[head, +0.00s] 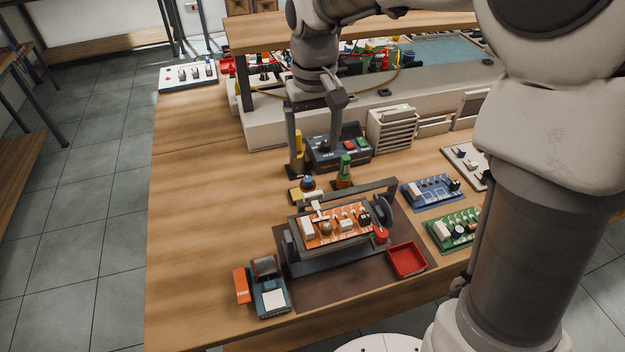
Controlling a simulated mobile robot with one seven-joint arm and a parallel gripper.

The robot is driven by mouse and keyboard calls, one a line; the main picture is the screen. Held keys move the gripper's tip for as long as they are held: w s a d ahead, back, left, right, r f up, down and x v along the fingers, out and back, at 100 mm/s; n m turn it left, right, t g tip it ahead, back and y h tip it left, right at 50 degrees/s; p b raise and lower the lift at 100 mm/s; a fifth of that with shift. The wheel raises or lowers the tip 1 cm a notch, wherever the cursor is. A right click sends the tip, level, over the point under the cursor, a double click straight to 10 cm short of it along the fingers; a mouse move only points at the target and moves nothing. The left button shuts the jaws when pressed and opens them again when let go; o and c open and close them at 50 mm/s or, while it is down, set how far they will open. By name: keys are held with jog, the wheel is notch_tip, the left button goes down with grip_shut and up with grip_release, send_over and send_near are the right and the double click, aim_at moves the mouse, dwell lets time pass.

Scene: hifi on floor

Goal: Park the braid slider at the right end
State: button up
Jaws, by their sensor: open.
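I cannot single out the braid slider with certainty. An orange circuit board (332,225) is held tilted in a dark board holder (318,263) on a brown mat (345,288). A small white piece (317,209) sits at the board's upper left edge; whether it slides is unclear. My gripper (315,152) points down behind the holder, fingers apart and nothing visible between them. Its left finger is near a yellow item, and its right finger is in front of a dark control box (340,148). Contact cannot be told.
A teal device with a roller (270,296) stands at front left. A red tray (406,260) lies right of the holder. Blue (432,191) and green (456,230) boards lie farther right, partly near my arm.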

aim_at(313, 194)
notch_tip(313, 194, down, 14)
jog(key=shift+r+b, duration=0.15)
jog(key=shift+b, duration=0.75)
jog(key=shift+c, duration=0.2)
grip_shut()
